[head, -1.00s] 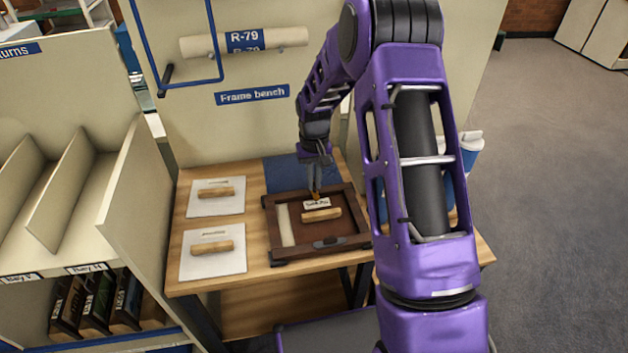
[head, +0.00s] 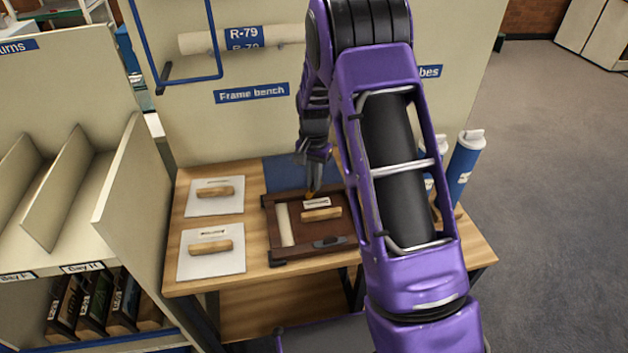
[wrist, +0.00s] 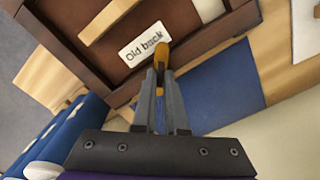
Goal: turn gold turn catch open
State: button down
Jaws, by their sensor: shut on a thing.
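The gold turn catch (wrist: 161,55) shows between my fingertips in the wrist view, at the far edge of the dark wooden frame. My gripper (wrist: 160,75) is shut on it. The catch's tip reaches over the frame's inner edge beside a white label reading "Old back" (wrist: 144,44). In the head view the frame (head: 275,248) lies flat on the bench, and my gripper (head: 311,188) comes down at its far rail. The fingers cover part of the catch, so its pivot is hidden.
A wooden handle (head: 320,214) sits on the brown back panel, with a dark grey piece (head: 330,242) at the near rail. A blue mat (head: 283,172) lies behind the frame. Two white boards with handles (head: 214,197) lie left. Blue tubes (head: 464,165) stand right.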

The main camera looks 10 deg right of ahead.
jog(key=m, duration=0.5)
jog(key=shift+m+p, duration=0.3)
jog(key=shift+p, duration=0.05)
jog(key=shift+m+p, duration=0.55)
jog(key=shift+m, duration=1.65)
jog(key=c, duration=1)
grip_release()
jog(key=shift+o, duration=0.2)
notch_tip(320, 180, up, 18)
jog(key=shift+f+p, duration=0.25)
jog(key=shift+p, duration=0.15)
